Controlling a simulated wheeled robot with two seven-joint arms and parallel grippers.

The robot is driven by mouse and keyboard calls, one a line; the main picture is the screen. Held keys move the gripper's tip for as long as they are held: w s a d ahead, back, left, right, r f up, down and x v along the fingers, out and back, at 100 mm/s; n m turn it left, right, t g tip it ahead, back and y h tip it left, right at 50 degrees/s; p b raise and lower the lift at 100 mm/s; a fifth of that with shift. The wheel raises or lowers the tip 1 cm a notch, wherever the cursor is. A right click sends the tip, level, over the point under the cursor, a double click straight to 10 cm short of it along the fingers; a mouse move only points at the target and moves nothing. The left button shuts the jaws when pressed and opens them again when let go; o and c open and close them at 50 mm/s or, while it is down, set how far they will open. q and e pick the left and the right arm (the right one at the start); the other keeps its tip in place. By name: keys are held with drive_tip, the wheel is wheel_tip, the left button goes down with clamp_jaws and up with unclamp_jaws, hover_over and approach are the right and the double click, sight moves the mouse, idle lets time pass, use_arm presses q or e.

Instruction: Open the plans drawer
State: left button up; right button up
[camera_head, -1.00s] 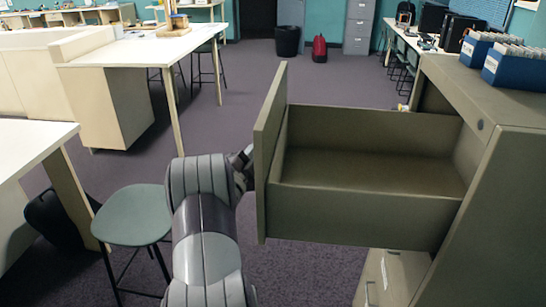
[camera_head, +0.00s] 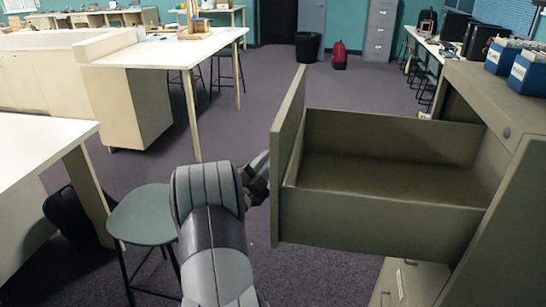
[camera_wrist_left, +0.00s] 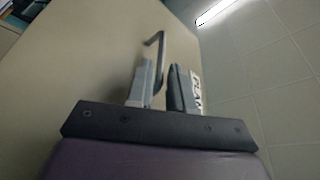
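The plans drawer (camera_head: 375,218) is pulled far out of the cabinet at the right in the head view, and its empty inside shows. In the left wrist view its beige front (camera_wrist_left: 85,60) fills the left, with a thin bent handle (camera_wrist_left: 161,50) and a partly hidden label reading "PLAN" (camera_wrist_left: 196,90). My left gripper (camera_wrist_left: 160,75) is at the front, its fingers apart on either side of the handle, with a visible gap. My right gripper is not in view.
The cabinet (camera_head: 500,215) has another drawer front (camera_head: 405,285) below and blue file boxes (camera_head: 528,72) on top. A green stool (camera_head: 143,215) and a white table (camera_head: 40,140) stand left of my arm.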

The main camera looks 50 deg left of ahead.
use_arm(q)
drive_tip(key=b+v, duration=0.1)
drive_tip(key=v, duration=0.7)
drive_tip(key=shift+s, duration=0.15)
